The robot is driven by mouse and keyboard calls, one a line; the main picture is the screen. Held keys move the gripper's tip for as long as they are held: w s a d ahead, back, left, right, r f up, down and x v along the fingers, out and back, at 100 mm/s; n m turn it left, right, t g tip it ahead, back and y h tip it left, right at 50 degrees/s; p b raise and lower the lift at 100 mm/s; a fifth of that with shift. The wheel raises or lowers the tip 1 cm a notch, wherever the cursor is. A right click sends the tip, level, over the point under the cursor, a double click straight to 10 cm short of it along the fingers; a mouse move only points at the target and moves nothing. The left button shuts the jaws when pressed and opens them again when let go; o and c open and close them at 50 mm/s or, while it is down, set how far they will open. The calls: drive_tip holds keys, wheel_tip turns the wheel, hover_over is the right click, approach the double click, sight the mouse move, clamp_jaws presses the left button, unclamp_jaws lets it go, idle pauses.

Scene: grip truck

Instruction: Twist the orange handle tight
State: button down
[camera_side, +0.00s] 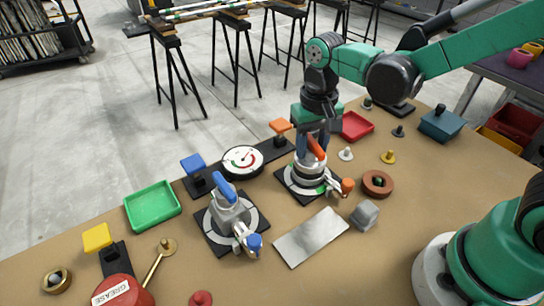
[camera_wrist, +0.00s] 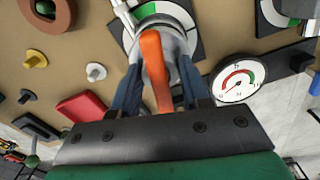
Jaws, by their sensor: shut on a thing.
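The orange handle (camera_wrist: 155,65) is a flat lever on top of a grey metal valve-like fixture (camera_side: 303,179) on a black base plate with a white and green dial. My gripper (camera_wrist: 156,85) points down over this fixture, with one blue-grey finger on each side of the handle. It is shut on the handle, which runs lengthwise between the fingers in the wrist view. In the side view the handle (camera_side: 317,147) shows partly, with a finger beside it. An orange knob (camera_side: 347,185) sticks out low on the fixture's right side. The exact finger contact is hard to see.
A similar fixture with a blue handle (camera_side: 224,189) stands to the left. A round gauge (camera_side: 242,161) is behind, between them. A metal plate (camera_side: 311,237), a grey block (camera_side: 365,214) and a brown ring (camera_side: 378,183) lie nearby. A green tray (camera_side: 152,206) is at left, a red tray (camera_side: 356,126) behind.

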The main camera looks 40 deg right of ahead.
sight(313, 140)
drive_tip(key=c, duration=0.7)
unclamp_jaws()
drive_tip(key=shift+r, duration=3.75)
drive_tip(key=shift+s+d+r+t, duration=0.15)
drive_tip(key=shift+s+d+t, duration=0.25)
drive_tip(key=shift+t, duration=0.1)
drive_tip(key=shift+s+d+f+n+t, duration=0.15)
drive_tip(key=shift+s+d+n+t, duration=0.7)
drive_tip(key=shift+t, duration=0.7)
drive_tip(key=shift+s+d+f+n+t, duration=0.15)
drive_tip(key=shift+s+d+n+t, duration=0.4)
drive_tip(key=shift+s+d+t, duration=0.7)
